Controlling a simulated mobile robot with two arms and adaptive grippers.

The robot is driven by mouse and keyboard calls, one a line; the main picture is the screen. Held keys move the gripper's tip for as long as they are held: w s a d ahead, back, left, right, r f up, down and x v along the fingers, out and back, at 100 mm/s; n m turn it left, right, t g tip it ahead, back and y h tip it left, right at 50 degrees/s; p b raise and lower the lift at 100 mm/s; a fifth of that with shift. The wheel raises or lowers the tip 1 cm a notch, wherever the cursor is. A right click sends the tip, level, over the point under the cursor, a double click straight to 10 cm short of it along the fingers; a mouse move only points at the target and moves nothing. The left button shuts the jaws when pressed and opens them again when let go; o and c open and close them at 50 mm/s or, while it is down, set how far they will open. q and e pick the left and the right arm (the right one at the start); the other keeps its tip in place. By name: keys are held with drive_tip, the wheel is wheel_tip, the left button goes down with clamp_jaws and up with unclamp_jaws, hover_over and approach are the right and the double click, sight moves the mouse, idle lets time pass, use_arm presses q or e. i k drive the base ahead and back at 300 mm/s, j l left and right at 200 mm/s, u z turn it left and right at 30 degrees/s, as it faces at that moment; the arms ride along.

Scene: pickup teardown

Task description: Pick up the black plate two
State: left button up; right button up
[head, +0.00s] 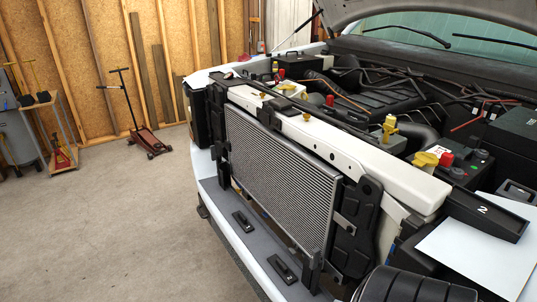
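A long black plate marked with a white "2" (486,214) is at the right of the head view. It lies at the right end of the white crossbar (335,140) across the front of the open engine bay. Its lower edge is next to a flat white panel (482,252), and I cannot tell whether they touch. Neither of my grippers shows in this view.
The radiator (280,175) stands below the crossbar, with a black bracket (365,225) at its right. Two small black parts (242,221) lie on the grey bumper ledge. A ribbed black object (412,286) is at the bottom. Open floor (110,230) is at left.

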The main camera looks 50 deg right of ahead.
sight(279, 266)
drive_tip(key=i+l+z, duration=0.25)
drive_tip(key=i, duration=0.55)
drive_tip(key=i+j+z, duration=0.1)
drive_tip(key=i+z, duration=0.15)
drive_tip(key=i, duration=0.5)
drive_tip(key=i+j+z, duration=0.25)
drive_tip(key=i, duration=0.55)
drive_tip(key=i+z, duration=0.2)
drive_tip(key=z, duration=0.25)
drive_tip(key=i+z, duration=0.15)
drive_tip(key=z, duration=0.3)
drive_tip(key=i+j+z, duration=0.15)
drive_tip(key=z, duration=0.3)
drive_tip(key=i+j+z, duration=0.2)
drive_tip(key=z, duration=0.25)
